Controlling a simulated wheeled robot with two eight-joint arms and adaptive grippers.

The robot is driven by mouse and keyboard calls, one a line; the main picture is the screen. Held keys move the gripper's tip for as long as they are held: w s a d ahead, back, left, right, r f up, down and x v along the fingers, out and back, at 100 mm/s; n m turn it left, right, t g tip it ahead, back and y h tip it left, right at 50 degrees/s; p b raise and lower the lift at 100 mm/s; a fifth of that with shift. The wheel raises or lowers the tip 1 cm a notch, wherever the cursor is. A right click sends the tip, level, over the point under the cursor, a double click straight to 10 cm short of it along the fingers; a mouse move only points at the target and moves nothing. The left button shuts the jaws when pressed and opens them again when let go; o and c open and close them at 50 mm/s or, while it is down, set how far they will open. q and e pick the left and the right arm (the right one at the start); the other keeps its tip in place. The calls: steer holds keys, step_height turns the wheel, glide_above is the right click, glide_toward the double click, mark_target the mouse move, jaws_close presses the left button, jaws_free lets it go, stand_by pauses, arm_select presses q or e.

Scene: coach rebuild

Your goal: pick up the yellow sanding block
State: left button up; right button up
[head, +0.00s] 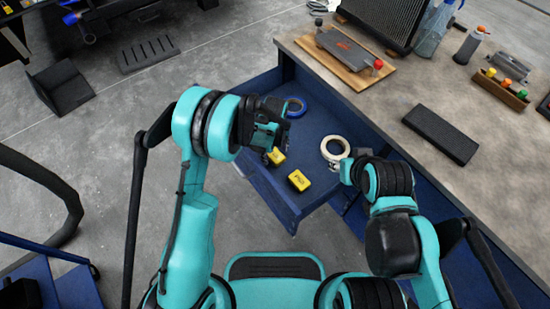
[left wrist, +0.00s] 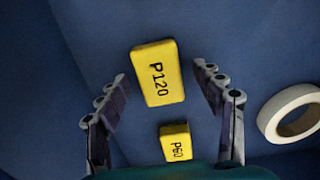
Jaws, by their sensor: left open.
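Two yellow sanding blocks lie in the open blue drawer (head: 318,190). The block marked P120 (left wrist: 158,73) is between and just beyond the spread fingers of my left gripper (head: 268,138) in the left wrist view. It appears to be the block (head: 276,157) partly hidden by that gripper in the head view. My left gripper is open and empty. My right gripper (head: 343,165) is mostly hidden beside the white tape.
A white tape roll (head: 335,148) and a blue tape roll (head: 295,107) lie in the drawer. The drawer walls surround the blocks. On the bench (head: 395,100) are a dark bar (head: 440,134), a wooden board (head: 335,62) and a rack (head: 502,90) of coloured-top items.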

mark_target(276, 157)
arm_select(q)
steer(key=shift+r, duration=0.1)
steer(key=shift+c, duration=1)
steer(key=c, duration=1.1)
steer(key=shift+o, duration=0.2)
steer(key=shift+r+p, duration=0.4)
steer(key=shift+r, duration=0.2)
steer(key=r, duration=0.1)
steer(key=r+p, duration=0.1)
steer(key=s+r+p, duration=0.1)
steer(key=shift+d+r, duration=0.25)
steer(key=shift+r, duration=0.15)
steer(key=s+d+r+p, duration=0.3)
steer(key=s+r, duration=0.3)
steer(key=s, duration=0.3)
steer(key=shift+s+d, duration=0.25)
steer(key=shift+d, duration=0.6)
